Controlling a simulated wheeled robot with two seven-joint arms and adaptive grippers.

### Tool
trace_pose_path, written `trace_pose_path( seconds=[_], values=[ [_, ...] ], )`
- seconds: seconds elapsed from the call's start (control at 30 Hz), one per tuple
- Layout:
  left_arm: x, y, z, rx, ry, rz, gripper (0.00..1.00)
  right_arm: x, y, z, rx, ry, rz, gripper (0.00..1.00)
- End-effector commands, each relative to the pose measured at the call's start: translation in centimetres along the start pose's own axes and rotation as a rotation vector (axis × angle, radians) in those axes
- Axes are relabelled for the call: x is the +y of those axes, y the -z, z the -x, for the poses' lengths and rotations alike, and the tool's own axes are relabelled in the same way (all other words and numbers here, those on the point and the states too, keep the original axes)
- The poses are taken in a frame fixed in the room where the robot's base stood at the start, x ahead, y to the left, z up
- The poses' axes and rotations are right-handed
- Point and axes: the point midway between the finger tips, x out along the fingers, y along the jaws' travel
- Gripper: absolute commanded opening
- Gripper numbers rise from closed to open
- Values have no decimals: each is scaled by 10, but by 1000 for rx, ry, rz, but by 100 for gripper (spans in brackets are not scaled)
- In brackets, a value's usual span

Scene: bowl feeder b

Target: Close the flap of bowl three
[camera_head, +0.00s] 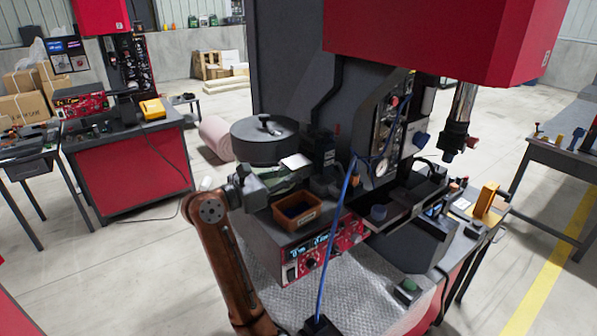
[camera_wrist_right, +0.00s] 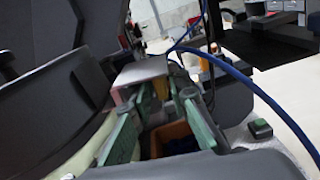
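A round dark grey bowl (camera_head: 262,150) with a knobbed lid stands on the machine in the middle of the head view. A small pale plate (camera_head: 296,161), perhaps the flap, sits beside its right edge. In the right wrist view the plate (camera_wrist_right: 142,70) is tilted, just beyond the fingertips; I cannot tell whether they touch it. My right gripper (camera_head: 294,176) is beside the bowl. Its green-padded fingers (camera_wrist_right: 160,98) are apart, with nothing seen gripped. No number shows on the bowl, so I cannot tell if it is bowl three. My left gripper is out of view.
An orange-brown bin (camera_head: 283,214) stands below my right gripper, on the machine. A blue cable (camera_head: 336,235) runs up in front of the red control panel (camera_head: 312,262). A red machine housing (camera_head: 430,40) hangs overhead. Open floor lies to the left.

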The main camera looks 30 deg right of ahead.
Motion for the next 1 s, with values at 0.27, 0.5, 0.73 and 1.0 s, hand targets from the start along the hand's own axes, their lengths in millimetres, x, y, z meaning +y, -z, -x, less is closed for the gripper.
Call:
trace_pose_path(
  seconds=[0.27,0.5,0.73,1.0],
  values=[
    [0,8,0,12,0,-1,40,0,0,-9,0,0,0,16],
    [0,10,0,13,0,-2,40,0,0,-8,0,1,0,7],
    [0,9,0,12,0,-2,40,0,0,-8,0,1,0,0],
    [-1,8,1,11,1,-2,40,0,-1,-8,0,0,6,0]
  ],
)
